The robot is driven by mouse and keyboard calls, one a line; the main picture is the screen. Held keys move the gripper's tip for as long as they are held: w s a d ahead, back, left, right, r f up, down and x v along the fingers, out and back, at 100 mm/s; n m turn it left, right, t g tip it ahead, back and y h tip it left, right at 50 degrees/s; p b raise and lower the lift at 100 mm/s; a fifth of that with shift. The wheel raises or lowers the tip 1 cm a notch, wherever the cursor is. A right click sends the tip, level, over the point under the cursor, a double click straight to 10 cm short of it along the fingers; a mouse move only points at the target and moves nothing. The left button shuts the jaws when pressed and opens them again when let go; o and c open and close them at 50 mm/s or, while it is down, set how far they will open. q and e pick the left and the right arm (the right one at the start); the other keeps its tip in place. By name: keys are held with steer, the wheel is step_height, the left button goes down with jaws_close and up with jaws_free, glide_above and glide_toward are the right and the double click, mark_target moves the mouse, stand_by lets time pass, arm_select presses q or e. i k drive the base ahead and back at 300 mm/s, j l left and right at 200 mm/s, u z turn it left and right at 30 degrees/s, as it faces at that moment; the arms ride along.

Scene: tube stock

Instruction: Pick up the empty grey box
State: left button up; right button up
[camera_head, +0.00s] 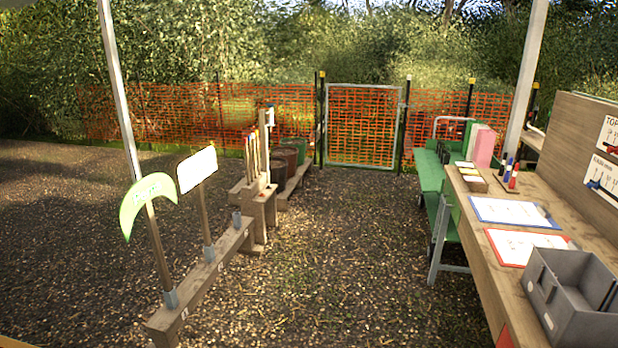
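The grey box (562,318) stands upright on the wooden bench at the lower right of the head view. Its top is open, and the part of its inside floor that shows is bare. A darker inner wall or divider shows near its right side. A small white label is on its near left face. The right edge of the picture cuts it off. Neither of my grippers shows in this view, and nothing is touching the box where it can be seen.
The wooden bench (488,277) runs along the right, with a red-edged board (520,246), a blue-edged board (512,211) and a pink block (482,146). A green cart (430,172) stands beyond. Signs on a wooden beam (205,275) stand left. Gravel ground (345,255) between is clear.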

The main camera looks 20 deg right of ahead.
mark_target(573, 295)
steer(key=i+z, duration=0.15)
steer(key=z, duration=0.3)
steer(key=i+j+z, duration=0.1)
steer(key=z, duration=0.35)
steer(key=i+j+z, duration=0.15)
steer(key=z, duration=0.3)
steer(key=i+j+z, duration=0.15)
steer(key=z, duration=0.25)
steer(key=i+j+z, duration=0.15)
steer(key=z, duration=0.2)
steer(key=i+j+z, duration=0.1)
steer(key=j+z, duration=0.15)
steer(key=z, duration=0.15)
steer(key=i+j+z, duration=0.15)
steer(key=j+z, duration=0.2)
steer(key=i+j+z, duration=0.1)
steer(key=j+z, duration=0.25)
